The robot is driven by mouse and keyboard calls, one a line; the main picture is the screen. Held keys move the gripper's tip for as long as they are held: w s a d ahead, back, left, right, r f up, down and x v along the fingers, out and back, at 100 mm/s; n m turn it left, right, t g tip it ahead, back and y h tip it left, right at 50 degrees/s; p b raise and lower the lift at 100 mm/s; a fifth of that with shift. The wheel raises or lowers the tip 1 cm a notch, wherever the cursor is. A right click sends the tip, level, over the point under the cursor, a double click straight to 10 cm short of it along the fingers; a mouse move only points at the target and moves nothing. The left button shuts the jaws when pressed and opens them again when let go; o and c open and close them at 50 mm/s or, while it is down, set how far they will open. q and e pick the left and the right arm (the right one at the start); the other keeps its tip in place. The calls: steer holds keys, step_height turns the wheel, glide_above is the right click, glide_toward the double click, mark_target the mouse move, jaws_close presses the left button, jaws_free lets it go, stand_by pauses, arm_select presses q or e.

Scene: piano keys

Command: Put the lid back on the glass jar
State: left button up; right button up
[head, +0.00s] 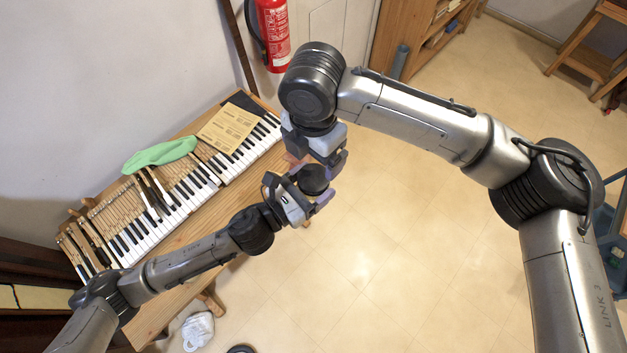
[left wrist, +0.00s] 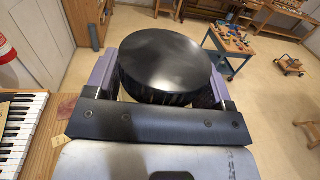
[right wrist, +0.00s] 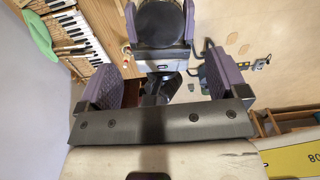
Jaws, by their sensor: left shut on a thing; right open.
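A round black lid (head: 313,178) lies between the fingers of my left gripper (head: 307,196). In the left wrist view the lid (left wrist: 166,60) looks level and covers what is under it. Small glints show below its front rim, seemingly the glass jar (left wrist: 176,99), which is otherwise hidden. My left gripper is shut on it, with a purple finger on either side. I cannot tell how tightly the lid sits. My right gripper (head: 326,163) is close above the lid, open and empty. In the right wrist view the lid (right wrist: 160,22) lies beyond its spread fingers.
A wooden bench (head: 172,300) along the wall bears piano keys (head: 150,230), a green cloth (head: 158,154) and a tan sheet (head: 229,127). A red extinguisher (head: 272,35) hangs on the wall. A white bundle (head: 198,331) lies on the floor.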

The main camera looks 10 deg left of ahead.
mark_target(314, 177)
steer(key=shift+f, duration=0.15)
steer(key=shift+f, duration=3.9)
steer(key=shift+c, duration=0.4)
steer(key=c, duration=0.8)
steer(key=o, duration=1)
steer(key=shift+c, duration=0.2)
steer(key=shift+r, duration=2.3)
steer(key=shift+c, duration=0.4)
